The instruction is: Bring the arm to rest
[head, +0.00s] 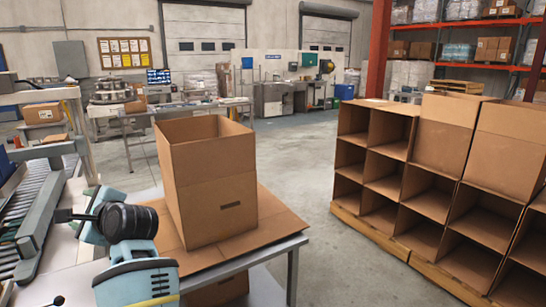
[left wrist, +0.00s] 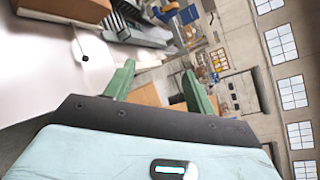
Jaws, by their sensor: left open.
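My left arm comes in at the lower left of the head view, with its gripper (head: 84,214) held above the white-topped bench beside the open cardboard box. In the left wrist view the two green fingers of this gripper (left wrist: 158,68) stand apart with nothing held between them. Brown cardboard shows beyond the gap, not touching the fingers as far as I can tell. My right gripper is not in view.
A tall open cardboard box (head: 213,185) stands on flat cardboard (head: 275,225) on a table right of my arm. A roller conveyor (head: 40,200) runs along the left. Cardboard cubbyholes (head: 430,205) stand at right. Open floor (head: 300,165) lies between.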

